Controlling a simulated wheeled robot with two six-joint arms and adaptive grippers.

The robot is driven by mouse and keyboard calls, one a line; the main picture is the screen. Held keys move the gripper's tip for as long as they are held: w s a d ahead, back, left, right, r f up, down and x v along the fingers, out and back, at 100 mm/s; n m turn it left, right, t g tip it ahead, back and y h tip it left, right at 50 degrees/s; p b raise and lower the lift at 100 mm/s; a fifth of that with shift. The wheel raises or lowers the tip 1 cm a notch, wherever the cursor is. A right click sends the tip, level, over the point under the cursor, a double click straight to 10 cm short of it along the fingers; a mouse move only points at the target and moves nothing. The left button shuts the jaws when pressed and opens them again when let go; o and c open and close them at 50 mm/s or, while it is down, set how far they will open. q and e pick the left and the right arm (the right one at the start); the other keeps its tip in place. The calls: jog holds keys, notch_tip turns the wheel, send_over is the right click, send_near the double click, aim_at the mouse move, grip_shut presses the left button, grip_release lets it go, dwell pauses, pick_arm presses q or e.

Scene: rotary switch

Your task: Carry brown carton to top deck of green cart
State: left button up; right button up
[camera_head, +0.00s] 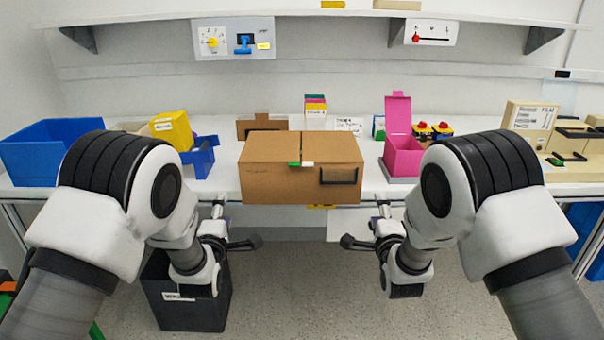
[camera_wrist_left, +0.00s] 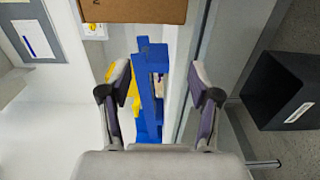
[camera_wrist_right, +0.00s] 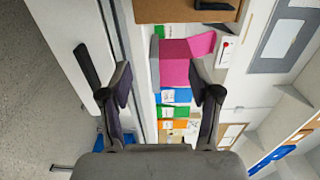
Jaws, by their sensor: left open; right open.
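The brown carton (camera_head: 270,165) sits closed on the workbench at its front edge, in the middle of the head view. It has a dark handle slot at its front right. Its edge also shows at the top of the left wrist view (camera_wrist_left: 135,10) and the right wrist view (camera_wrist_right: 185,10). My left gripper (camera_head: 236,225) is open and empty, below and left of the carton. My right gripper (camera_head: 366,225) is open and empty, below and right of it. Neither touches the carton. No green cart is clearly visible; only a green sliver shows at the lower left.
The workbench (camera_head: 225,180) holds a blue bin (camera_head: 45,150) and a yellow bin (camera_head: 173,130) at left, and a pink box (camera_head: 402,155) at right. A smaller open carton (camera_head: 262,125) stands behind. A black bin (camera_head: 190,308) is on the floor below my left gripper.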

pick_arm(q)
jog(key=w, duration=0.9)
jog(key=shift+w+d, duration=0.15)
pick_arm(e)
jog(key=w, duration=0.9)
jog(key=shift+w+a, duration=0.15)
jog(key=shift+a, duration=0.05)
pick_arm(q)
jog(key=shift+d+f, duration=0.1)
jog(key=shift+d, duration=0.3)
pick_arm(e)
jog(key=shift+a+f, duration=0.1)
jog(key=shift+a, duration=0.3)
pick_arm(q)
jog(key=shift+d, duration=0.2)
pick_arm(e)
jog(key=shift+a, duration=0.2)
